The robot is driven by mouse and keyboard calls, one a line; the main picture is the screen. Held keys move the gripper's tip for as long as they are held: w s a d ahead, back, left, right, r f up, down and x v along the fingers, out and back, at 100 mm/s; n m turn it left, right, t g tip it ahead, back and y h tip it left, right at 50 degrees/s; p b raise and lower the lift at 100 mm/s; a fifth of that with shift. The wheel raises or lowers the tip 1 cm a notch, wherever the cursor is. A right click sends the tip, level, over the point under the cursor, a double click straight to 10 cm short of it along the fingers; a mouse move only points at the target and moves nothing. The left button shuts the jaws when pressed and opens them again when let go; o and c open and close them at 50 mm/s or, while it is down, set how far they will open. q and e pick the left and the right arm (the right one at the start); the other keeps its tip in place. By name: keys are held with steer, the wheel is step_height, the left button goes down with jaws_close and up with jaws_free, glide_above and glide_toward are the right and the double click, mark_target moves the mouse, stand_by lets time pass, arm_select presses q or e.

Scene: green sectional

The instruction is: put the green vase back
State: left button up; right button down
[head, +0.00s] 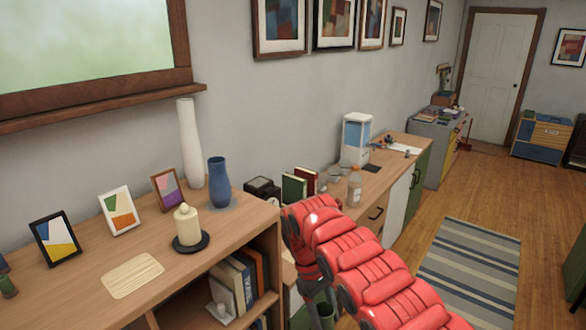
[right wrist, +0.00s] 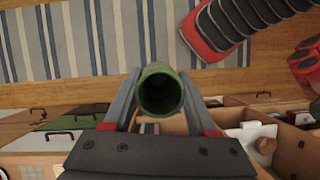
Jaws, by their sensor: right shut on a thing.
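The green vase (right wrist: 161,92) is between the two fingers of my right gripper (right wrist: 160,105) in the right wrist view, its round dark opening facing the camera. In the head view my red right arm comes in from the lower right, and my right gripper (head: 318,300) is low beside the wooden shelf's right end. Part of the green vase (head: 326,314) shows there at the bottom edge, mostly hidden. My left gripper is not in view.
On the shelf top (head: 205,255) stand a blue vase (head: 219,182), a white vase (head: 189,145), a candle on a dark dish (head: 190,240) and several picture frames. A pale woven mat (head: 132,276) lies flat at the front. Books (head: 240,277) fill part of the shelf below.

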steer(key=s+d+f+m+g+y+b, duration=0.1)
steer(key=s+d+f+m+y+b, duration=0.2)
steer(key=d+f+m, duration=0.4)
steer(key=shift+s+d+f+m, duration=0.15)
steer(key=shift+d+f+m, duration=0.2)
steer(key=shift+d+m, duration=0.65)
steer(key=shift+d+f, duration=0.1)
steer(key=shift+d, duration=0.05)
